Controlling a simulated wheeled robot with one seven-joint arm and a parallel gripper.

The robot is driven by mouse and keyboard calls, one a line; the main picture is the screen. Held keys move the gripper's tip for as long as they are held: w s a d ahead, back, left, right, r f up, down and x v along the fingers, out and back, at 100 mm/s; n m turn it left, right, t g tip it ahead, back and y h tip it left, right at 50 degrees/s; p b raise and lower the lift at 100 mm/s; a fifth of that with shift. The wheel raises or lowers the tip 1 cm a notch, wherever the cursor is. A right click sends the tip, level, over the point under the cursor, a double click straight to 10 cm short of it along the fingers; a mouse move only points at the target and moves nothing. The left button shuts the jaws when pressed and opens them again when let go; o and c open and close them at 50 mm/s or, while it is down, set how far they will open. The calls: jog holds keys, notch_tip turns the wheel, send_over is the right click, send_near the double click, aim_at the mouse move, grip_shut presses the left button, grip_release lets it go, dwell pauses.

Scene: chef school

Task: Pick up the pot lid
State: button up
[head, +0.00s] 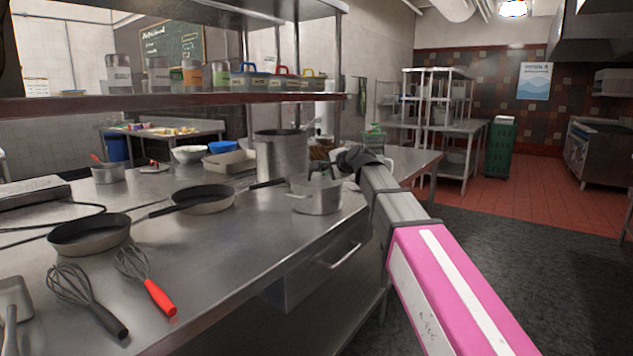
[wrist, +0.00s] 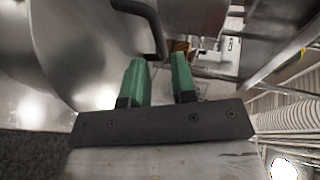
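A small metal pot (head: 316,197) stands near the right edge of the steel counter. Its top is partly hidden by my gripper, so I cannot clearly make out a lid in the head view. My gripper (head: 328,172) is low over the pot's top right. In the wrist view my gripper (wrist: 160,60) has two green fingers, apart, with no object clearly held between them. A black bent handle (wrist: 152,25) shows just beyond the fingertips, beside a large curved shiny metal surface (wrist: 75,50). I cannot tell whether that surface is lid or pot.
A tall stockpot (head: 282,158) stands just behind the small pot. Two frying pans (head: 203,203) (head: 90,238) and two whisks (head: 145,280) (head: 85,300) lie to the left. A shelf (head: 200,100) hangs over the counter's back. Open floor (head: 530,260) lies to the right.

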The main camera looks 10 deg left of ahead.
aim_at(317, 174)
jog(key=shift+s+a+x, duration=0.1)
jog(key=shift+s+x, duration=0.05)
jog(key=shift+x, duration=1.2)
jog(key=shift+s+a+x, duration=0.1)
jog(key=shift+a+x, duration=0.05)
jog(key=shift+x, duration=1.25)
jog(key=shift+c, duration=0.3)
grip_shut()
